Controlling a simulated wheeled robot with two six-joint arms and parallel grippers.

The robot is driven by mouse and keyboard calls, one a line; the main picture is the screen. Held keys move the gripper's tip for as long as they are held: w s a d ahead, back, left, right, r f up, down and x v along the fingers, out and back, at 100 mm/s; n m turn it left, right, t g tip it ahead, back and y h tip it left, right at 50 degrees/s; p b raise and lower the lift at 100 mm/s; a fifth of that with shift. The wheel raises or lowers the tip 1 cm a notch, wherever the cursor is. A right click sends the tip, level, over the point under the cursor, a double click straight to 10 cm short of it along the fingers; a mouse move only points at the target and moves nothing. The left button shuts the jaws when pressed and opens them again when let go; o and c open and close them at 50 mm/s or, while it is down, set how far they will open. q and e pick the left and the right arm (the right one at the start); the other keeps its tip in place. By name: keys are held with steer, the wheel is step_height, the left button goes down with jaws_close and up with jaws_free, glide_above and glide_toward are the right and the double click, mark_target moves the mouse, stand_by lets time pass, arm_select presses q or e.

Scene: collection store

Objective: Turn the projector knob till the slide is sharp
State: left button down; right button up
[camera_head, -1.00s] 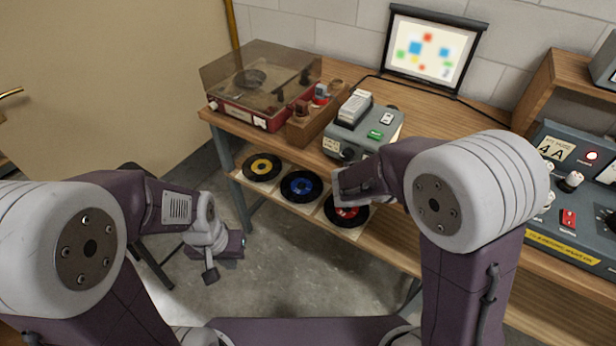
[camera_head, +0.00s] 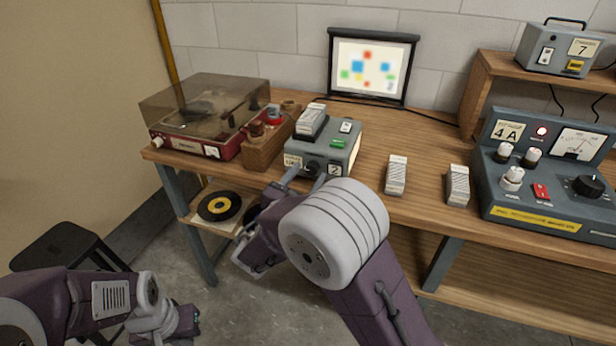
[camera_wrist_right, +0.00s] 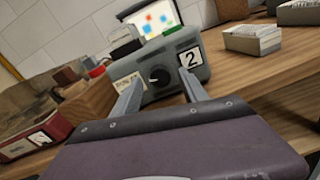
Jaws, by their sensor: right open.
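The grey projector (camera_head: 345,152) stands on the wooden bench, with a green button and a label "2" on it. Its dark round focus knob (camera_wrist_right: 158,76) is on the front face in the right wrist view. My right gripper (camera_head: 303,177) is open in front of that face. In the wrist view its two fingers (camera_wrist_right: 158,82) point at the projector, one on each side of the knob; I cannot tell whether they touch it. The screen (camera_head: 371,68) shows blurred coloured patches. My left gripper (camera_head: 183,322) hangs low at the lower left; its jaws are unclear.
A record player (camera_head: 205,112) and a wooden box (camera_head: 264,150) stand left of the projector. Two pale ribbed blocks (camera_head: 396,176) (camera_head: 458,186) lie to its right. A control console (camera_head: 545,165) fills the right end. A black stool (camera_head: 62,248) stands at lower left.

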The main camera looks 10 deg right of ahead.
steer(key=shift+w+d, duration=0.25)
steer(key=shift+w, duration=0.1)
jaws_close()
steer(key=m+b, duration=0.1)
steer(key=b, duration=0.1)
steer(key=m+b, duration=0.1)
steer(key=shift+f+m+b, duration=0.3)
steer(key=shift+f+b, duration=0.05)
steer(key=shift+r+m+b, duration=0.25)
steer(key=shift+m+b, duration=0.2)
steer(key=shift+m, duration=0.25)
steer(key=shift+r, duration=0.15)
jaws_free()
